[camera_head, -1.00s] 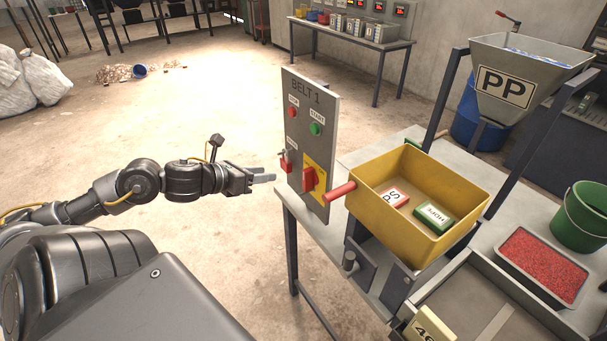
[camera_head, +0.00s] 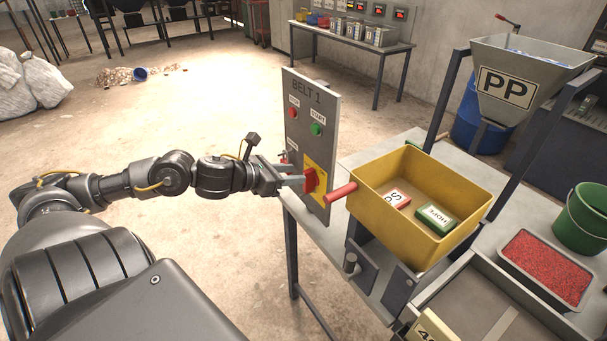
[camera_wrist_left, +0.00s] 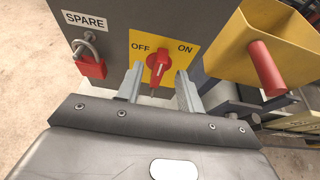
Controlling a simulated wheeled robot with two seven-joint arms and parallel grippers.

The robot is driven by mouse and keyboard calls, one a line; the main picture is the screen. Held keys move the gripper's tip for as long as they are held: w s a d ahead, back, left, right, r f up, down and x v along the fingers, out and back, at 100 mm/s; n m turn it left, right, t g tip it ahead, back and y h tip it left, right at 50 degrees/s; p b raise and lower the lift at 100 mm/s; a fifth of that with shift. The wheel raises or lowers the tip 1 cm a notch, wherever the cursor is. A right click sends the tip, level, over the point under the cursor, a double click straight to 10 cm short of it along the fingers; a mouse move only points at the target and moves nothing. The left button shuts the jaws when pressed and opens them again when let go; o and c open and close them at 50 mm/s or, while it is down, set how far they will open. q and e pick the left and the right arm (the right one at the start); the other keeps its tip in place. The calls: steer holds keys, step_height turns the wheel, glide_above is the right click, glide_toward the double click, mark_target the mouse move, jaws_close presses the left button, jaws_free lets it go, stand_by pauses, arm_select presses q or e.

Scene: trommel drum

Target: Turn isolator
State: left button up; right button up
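The isolator is a red rotary knob (camera_wrist_left: 158,64) on a yellow plate (camera_wrist_left: 182,42) marked OFF on the left and ON on the right. Its white mark stands about upright in the left wrist view. It sits low on the grey BELT 1 panel (camera_head: 318,109); the knob also shows in the head view (camera_head: 310,181). My left gripper (camera_head: 293,177) is open, its fingers (camera_wrist_left: 160,88) either side of the knob's lower part, with gaps between. Whether the fingertips reach past the knob's face is hard to tell. My right gripper is out of view.
A red padlock (camera_wrist_left: 91,62) hangs under the SPARE label, left of the isolator. A yellow bin (camera_head: 368,194) with a red handle (camera_head: 341,191) stands close to the right. The panel also carries a red stop button (camera_head: 292,112) and a green start button (camera_head: 316,129).

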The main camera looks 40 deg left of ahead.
mark_target(304, 173)
arm_select(q)
steer(key=shift+p+x, duration=0.4)
steer(key=shift+x, duration=1.4)
steer(key=shift+w+d+f, duration=0.1)
steer(key=shift+w+d, duration=0.05)
steer(key=shift+w, duration=0.2)
jaws_close()
